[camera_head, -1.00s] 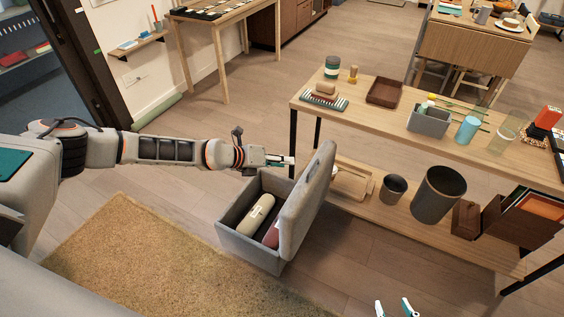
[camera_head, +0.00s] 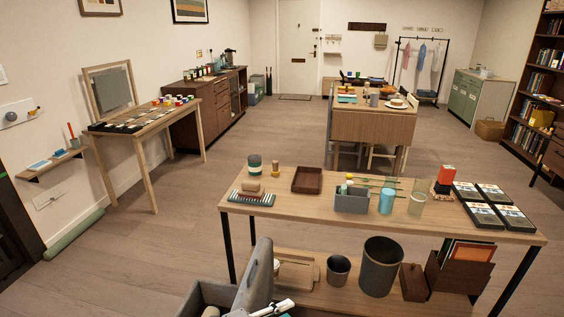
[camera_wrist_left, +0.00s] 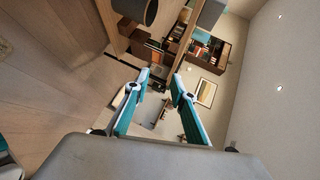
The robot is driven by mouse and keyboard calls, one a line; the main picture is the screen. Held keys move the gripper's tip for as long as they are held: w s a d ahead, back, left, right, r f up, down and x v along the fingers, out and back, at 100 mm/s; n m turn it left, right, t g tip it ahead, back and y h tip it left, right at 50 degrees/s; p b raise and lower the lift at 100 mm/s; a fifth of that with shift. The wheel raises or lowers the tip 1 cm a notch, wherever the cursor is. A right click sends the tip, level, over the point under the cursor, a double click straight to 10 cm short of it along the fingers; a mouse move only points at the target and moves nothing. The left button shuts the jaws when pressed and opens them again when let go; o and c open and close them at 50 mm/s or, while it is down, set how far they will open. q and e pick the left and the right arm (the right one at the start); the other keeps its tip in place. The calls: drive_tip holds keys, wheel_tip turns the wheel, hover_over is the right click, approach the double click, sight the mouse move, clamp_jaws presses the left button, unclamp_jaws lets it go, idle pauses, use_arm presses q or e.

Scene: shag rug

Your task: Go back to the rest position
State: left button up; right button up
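A wooden table (camera_head: 290,207) stands just ahead, carrying a brown tray (camera_head: 307,180), a grey bin (camera_head: 350,202) and a blue cup (camera_head: 387,202). Its lower shelf holds a dark bin (camera_head: 380,268) and a smaller cup (camera_head: 338,270). The floor to the left (camera_head: 130,250) is clear.

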use_arm(q)
drive_tip(key=s+a+f+n+y, duration=0.4)
drive_tip(key=s+a+f+n, duration=0.1)
drive_tip(key=s+a+n, duration=0.4)
drive_tip(key=s+a+f+n+t+y, duration=0.1)
drive_tip(key=s+a+f+n+y, duration=0.3)
drive_tip(key=s+a+n, duration=0.6)
drive_tip(key=a+f+n, duration=0.1)
drive_tip(key=n, duration=0.2)
drive_tip(key=shift+t+y, duration=0.3)
drive_tip(key=shift+y, duration=0.1)
drive_tip(key=shift+s+a, duration=0.1)
drive_tip(key=shift+a, duration=0.1)
